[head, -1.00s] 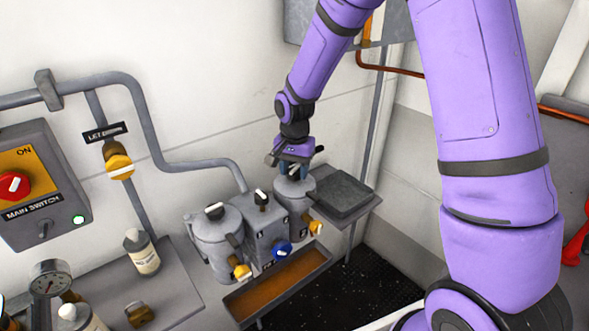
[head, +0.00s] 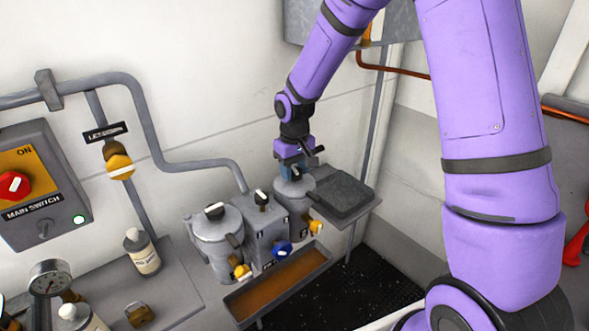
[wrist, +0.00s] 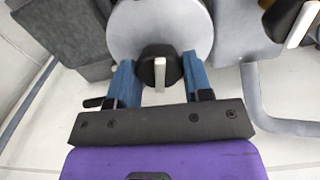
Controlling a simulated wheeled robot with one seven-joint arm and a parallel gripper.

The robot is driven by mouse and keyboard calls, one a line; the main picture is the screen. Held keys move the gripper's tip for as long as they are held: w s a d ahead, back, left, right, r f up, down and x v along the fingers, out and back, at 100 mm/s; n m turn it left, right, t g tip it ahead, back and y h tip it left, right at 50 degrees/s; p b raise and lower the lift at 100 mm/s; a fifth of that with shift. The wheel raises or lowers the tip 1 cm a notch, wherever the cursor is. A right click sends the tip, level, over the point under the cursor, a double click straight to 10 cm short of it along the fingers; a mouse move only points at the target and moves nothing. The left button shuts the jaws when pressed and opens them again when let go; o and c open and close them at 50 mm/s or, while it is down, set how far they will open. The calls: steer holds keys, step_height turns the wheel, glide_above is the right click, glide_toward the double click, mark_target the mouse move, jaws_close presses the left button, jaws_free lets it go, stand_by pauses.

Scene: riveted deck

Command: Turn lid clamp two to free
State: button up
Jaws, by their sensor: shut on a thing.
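The right-hand canister (head: 295,199) stands at the end of the pipework and has a round grey lid (wrist: 192,28). On that lid a black knob with a white stripe (wrist: 153,72), which I take as lid clamp two, sits between my blue fingers in the wrist view. The stripe points down the picture towards my palm. My gripper (head: 292,174) is over the lid from above and is shut on this knob. In the head view the fingers hide the knob. The left canister (head: 213,243) has a similar black knob (head: 214,211) on its lid.
A block with a black knob (head: 261,197) and a blue knob (head: 282,250) stands between the canisters. Yellow knobs (head: 243,271) sit low in front. A dark-topped shelf (head: 365,208) is close on the right. A tray of brown liquid (head: 237,312) lies below.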

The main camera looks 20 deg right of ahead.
mark_target(294, 169)
steer(key=shift+n, duration=1.6)
steer(key=o, duration=0.9)
steer(key=shift+r, duration=0.1)
steer(key=shift+r, duration=5.35)
